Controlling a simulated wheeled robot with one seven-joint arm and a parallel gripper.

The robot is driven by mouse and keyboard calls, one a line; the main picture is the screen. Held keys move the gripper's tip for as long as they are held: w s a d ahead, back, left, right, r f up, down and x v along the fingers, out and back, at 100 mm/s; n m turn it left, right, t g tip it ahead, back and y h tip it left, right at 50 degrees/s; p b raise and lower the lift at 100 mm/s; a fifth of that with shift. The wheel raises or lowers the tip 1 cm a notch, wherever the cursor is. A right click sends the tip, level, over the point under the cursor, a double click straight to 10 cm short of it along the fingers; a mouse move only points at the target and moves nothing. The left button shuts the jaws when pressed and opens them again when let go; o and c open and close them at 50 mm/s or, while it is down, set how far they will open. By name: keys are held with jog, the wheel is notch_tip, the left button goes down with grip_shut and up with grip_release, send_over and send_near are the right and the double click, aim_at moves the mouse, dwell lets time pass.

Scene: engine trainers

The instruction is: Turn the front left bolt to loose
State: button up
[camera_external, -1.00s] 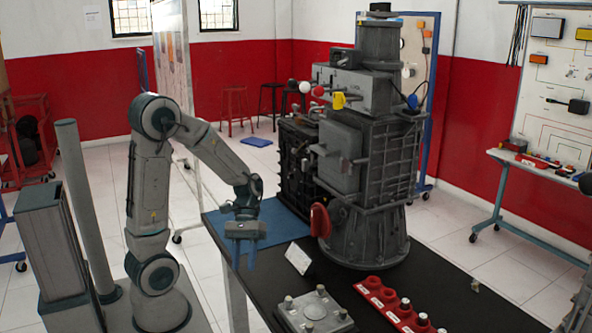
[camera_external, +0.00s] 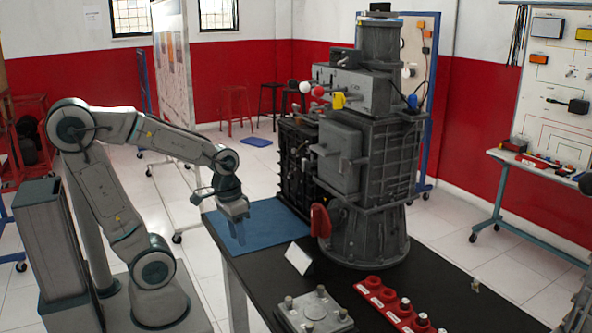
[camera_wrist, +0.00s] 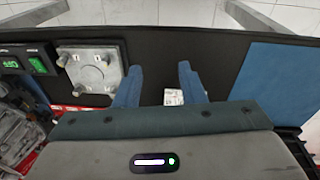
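The grey square plate (camera_external: 302,312) lies on the black bench with a small bolt near each corner. It also shows at the left in the wrist view (camera_wrist: 82,72), where its bolts carry small marks. Which bolt is the front left one I cannot tell for sure, nor how tight any is. My gripper (camera_external: 238,234) hangs over the blue mat at the bench's left end, up and left of the plate in the outside view. Its two blue fingers (camera_wrist: 160,82) are apart, with nothing between them, and touch no bolt.
The blue mat (camera_external: 262,228) covers the bench's left end. A white card (camera_external: 298,258) stands between mat and plate. A red holder (camera_external: 385,302) with several knobs is right of the plate. The tall grey engine (camera_external: 365,235) stands behind. A green-lit display (camera_wrist: 38,64) is beside the plate.

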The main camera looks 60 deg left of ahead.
jog(key=shift+w+a+r+m+t+y, duration=0.1)
jog(key=shift+r+m+t+y, duration=0.2)
jog(key=shift+r, duration=0.35)
jog(key=shift+a+r+m+t+y, duration=0.1)
jog(key=shift+r+m+t, duration=0.2)
jog(key=shift+r+t, duration=0.25)
jog(key=shift+o, duration=0.3)
jog(key=m+g+b, duration=0.3)
jog(key=m+b, duration=1.2)
jog(key=m, duration=1.1)
send_over(289, 298)
notch_tip(289, 298, down, 3)
jog(key=shift+m, duration=0.3)
notch_tip(289, 298, down, 13)
jog(key=b, duration=0.3)
jog(key=shift+f, duration=0.2)
grip_shut()
